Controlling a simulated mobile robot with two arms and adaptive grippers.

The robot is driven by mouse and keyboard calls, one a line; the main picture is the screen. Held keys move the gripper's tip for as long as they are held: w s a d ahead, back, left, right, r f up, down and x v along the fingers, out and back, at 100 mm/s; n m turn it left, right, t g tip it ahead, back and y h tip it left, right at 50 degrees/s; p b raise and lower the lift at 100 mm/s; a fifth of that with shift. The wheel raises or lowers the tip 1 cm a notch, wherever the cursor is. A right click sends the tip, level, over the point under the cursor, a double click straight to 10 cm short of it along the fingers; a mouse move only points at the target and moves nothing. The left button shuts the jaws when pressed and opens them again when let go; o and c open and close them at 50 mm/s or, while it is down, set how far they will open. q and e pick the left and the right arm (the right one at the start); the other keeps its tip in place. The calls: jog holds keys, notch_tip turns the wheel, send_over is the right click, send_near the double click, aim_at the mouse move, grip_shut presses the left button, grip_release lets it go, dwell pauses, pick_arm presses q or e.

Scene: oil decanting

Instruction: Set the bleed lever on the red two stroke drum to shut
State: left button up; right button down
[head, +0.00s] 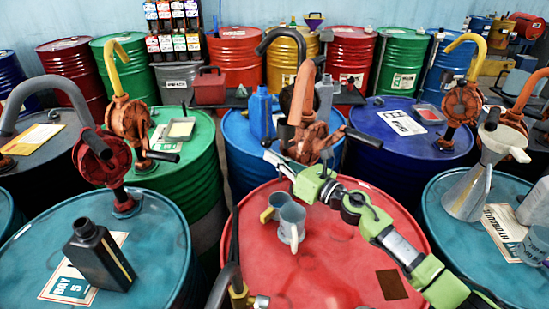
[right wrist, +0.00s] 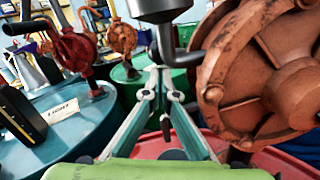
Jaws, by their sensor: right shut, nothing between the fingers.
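The red drum (head: 335,265) fills the front centre of the head view. A rusty orange pump (head: 312,142) stands at its far side; its round body (right wrist: 262,75) is large at the right of the right wrist view. My right gripper (head: 275,162) reaches in from the right beside the pump, above the far part of the drum. Its fingers (right wrist: 164,78) are closed together with nothing between them. A dark bent rod (right wrist: 178,56) with a grey cylinder shows just beyond the fingertips; I cannot tell whether they touch. I cannot make out the bleed lever for certain. My left gripper is not seen.
Two cups (head: 291,222) stand on the red drum. A black bottle (head: 97,255) stands on the teal drum at left. A funnel (head: 470,190) stands on the teal drum at right. A blue jug (head: 262,115) stands behind the gripper. The drum's front middle is clear.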

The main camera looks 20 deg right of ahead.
aim_at(270, 143)
notch_tip(270, 143, up, 3)
jog(key=m+p, duration=0.2)
jog(key=p, duration=0.1)
jog(key=shift+r+m+p, duration=0.25)
jog(key=shift+m+p, duration=0.15)
jog(key=shift+p, duration=0.1)
jog(key=shift+d+r, duration=0.1)
jog(key=shift+r, duration=0.25)
jog(key=shift+w, duration=0.1)
jog(key=shift+f, duration=0.15)
